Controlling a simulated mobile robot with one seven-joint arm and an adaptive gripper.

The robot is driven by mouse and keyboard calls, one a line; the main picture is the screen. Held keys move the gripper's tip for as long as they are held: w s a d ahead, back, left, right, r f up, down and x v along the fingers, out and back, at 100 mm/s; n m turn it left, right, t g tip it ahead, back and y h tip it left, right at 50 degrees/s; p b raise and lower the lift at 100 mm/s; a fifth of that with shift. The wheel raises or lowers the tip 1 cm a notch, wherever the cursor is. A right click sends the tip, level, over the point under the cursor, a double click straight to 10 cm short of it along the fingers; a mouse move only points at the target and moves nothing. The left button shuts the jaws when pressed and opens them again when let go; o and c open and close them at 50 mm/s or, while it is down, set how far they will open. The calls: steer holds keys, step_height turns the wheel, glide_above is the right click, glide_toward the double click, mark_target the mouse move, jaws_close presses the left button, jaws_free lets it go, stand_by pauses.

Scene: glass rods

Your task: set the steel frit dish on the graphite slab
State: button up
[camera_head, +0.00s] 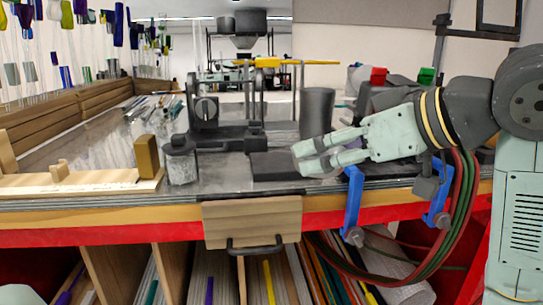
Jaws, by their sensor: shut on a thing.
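The graphite slab (272,167) is a flat dark block near the bench's front edge, left of my gripper. My gripper (304,160) reaches in from the right, its pale fingers pointing left, with the tips at or just above the slab's right end. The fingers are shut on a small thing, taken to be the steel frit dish. It is hidden by the fingers, and its outline cannot be made out. Whether it touches the slab cannot be told.
A lidded grey jar (181,165) stands left of the slab. A black machine (220,125) stands behind it, and a dark cylinder (317,112) stands behind my gripper. Blue clamps (352,200) grip the bench's front edge. A wooden rack (85,183) lies at left.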

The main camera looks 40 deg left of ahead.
steer(key=p, duration=0.4)
glide_above(289, 162)
steer(key=shift+s+d+f, duration=0.15)
steer(key=shift+d+f, duration=0.15)
steer(key=shift+f, duration=0.3)
steer(key=shift+a+f+p, duration=0.15)
steer(key=shift+f+p, duration=0.05)
steer(key=shift+f, duration=0.75)
steer(key=shift+a+f+p, duration=0.1)
steer(key=shift+f+p, duration=0.1)
steer(key=shift+f, duration=0.7)
steer(key=shift+f, duration=0.2)
steer(key=o, duration=1.3)
steer(key=shift+o, duration=0.2)
steer(key=shift+r, duration=0.15)
